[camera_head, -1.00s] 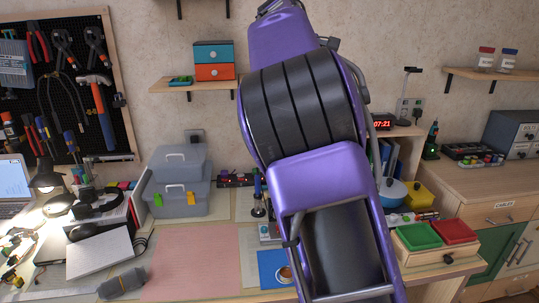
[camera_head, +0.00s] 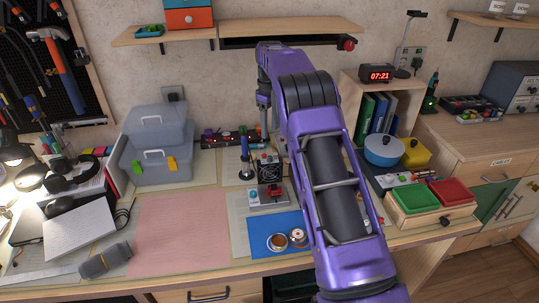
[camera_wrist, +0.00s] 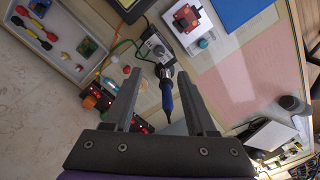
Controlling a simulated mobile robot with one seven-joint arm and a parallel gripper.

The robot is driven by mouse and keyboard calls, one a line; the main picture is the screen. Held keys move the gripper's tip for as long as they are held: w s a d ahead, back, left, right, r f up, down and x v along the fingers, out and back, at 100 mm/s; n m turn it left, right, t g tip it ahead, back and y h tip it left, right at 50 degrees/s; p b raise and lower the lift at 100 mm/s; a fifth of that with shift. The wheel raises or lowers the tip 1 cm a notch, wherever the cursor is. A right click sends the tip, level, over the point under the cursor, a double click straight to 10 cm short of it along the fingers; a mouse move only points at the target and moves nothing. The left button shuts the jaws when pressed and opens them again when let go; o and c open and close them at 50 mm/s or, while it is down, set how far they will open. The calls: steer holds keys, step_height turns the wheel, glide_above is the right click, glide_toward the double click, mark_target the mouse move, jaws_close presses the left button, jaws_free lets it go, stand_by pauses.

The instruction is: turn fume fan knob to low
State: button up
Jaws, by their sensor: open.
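A small black box with a round fan grille (camera_head: 268,164), likely the fume fan, stands on the workbench just below my gripper in the head view. It seems to appear in the wrist view as a grey box (camera_wrist: 153,46) past the fingertips. I cannot make out a knob or its setting on it. My gripper (camera_wrist: 160,73) is open and empty, with its two fingers apart and pointing down at the bench. A blue-handled soldering iron (camera_wrist: 166,92) shows between the fingers but lower down, apart from them. My arm hides part of the bench behind it in the head view.
A blue mat (camera_head: 266,245) holds two small round tins. Grey toolboxes (camera_head: 157,143) stand left. A shelf (camera_head: 290,27) with a red knob (camera_head: 347,43) hangs above. The pink mat (camera_head: 180,232) is clear.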

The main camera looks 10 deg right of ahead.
mark_target(270, 157)
step_height(270, 157, down, 11)
stand_by(0.3)
jaws_close()
stand_by(0.3)
